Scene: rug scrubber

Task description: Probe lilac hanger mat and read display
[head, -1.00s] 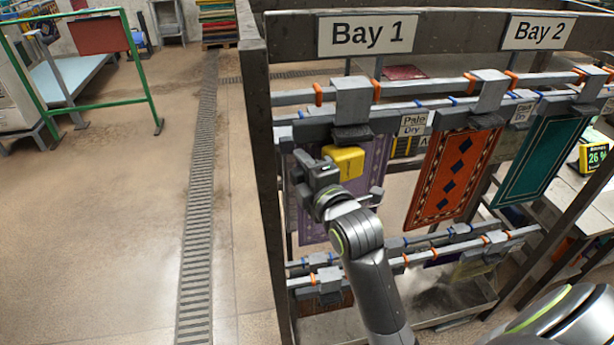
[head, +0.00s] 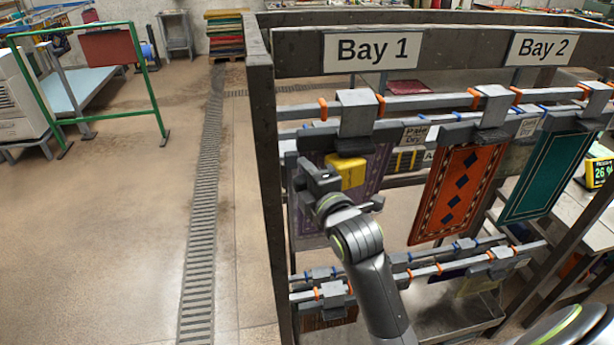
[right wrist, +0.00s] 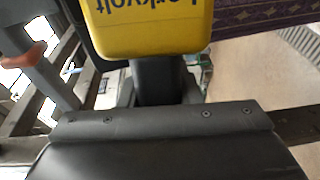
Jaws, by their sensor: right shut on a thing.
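The lilac patterned mat (head: 377,168) hangs in Bay 1 from the upper rail, left of an orange mat. Its upper part shows at the top right of the right wrist view (right wrist: 255,14). My right gripper (head: 325,180) is shut on a yellow meter (head: 349,171) in front of the mat. The meter's yellow body with dark lettering fills the top of the right wrist view (right wrist: 150,28). I cannot tell whether the meter touches the mat. A yellow-framed display (head: 597,170) at the right edge shows green digits starting 26, cut off by the frame. My left gripper is out of view.
An orange mat (head: 455,195) and a teal mat (head: 545,178) hang to the right. Dark rack posts (head: 268,190) and lower rails (head: 440,272) surround my right arm. The floor left of the rack is open, with a drain grate (head: 205,190).

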